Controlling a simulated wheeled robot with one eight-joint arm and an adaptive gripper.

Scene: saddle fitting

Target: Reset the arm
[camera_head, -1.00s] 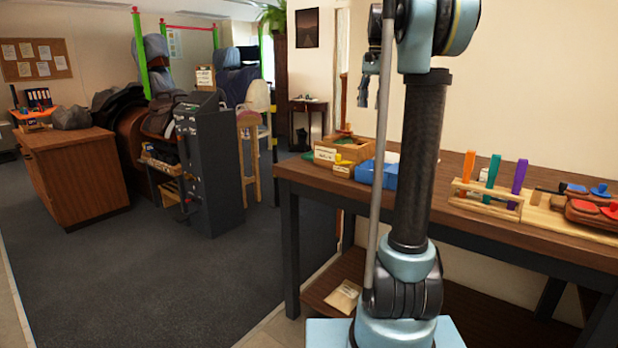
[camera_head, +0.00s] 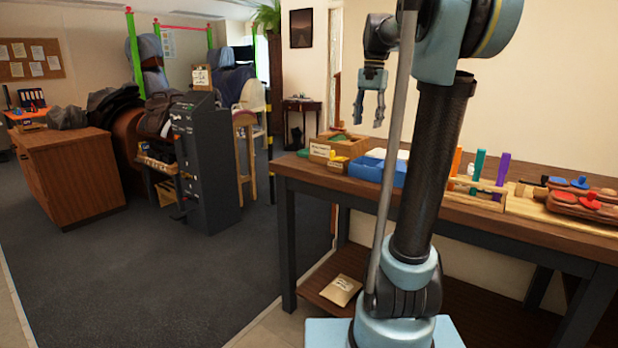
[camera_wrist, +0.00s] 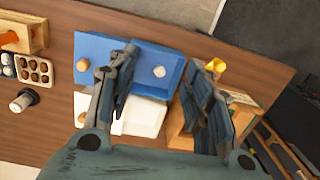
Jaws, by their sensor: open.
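My gripper (camera_head: 370,108) hangs from my arm in the head view, fingers down and apart, above the left part of the wooden workbench (camera_head: 460,212). It is open, with nothing seen between its fingers. In the wrist view my gripper (camera_wrist: 160,95) shows its two dark fingers spread wide. Below them lie a blue tray (camera_wrist: 150,55) and a white tray (camera_wrist: 140,118). The blue tray also shows in the head view (camera_head: 366,168). A wooden box (camera_wrist: 185,122) is partly hidden behind the right finger in the wrist view.
A wooden rack holds an orange, a green and a purple piece (camera_head: 502,172). A wooden board with red and blue pieces (camera_head: 580,195) lies at the right. A packet (camera_head: 341,290) rests on the lower shelf. A dark cabinet (camera_head: 208,165) stands left; the carpet between is clear.

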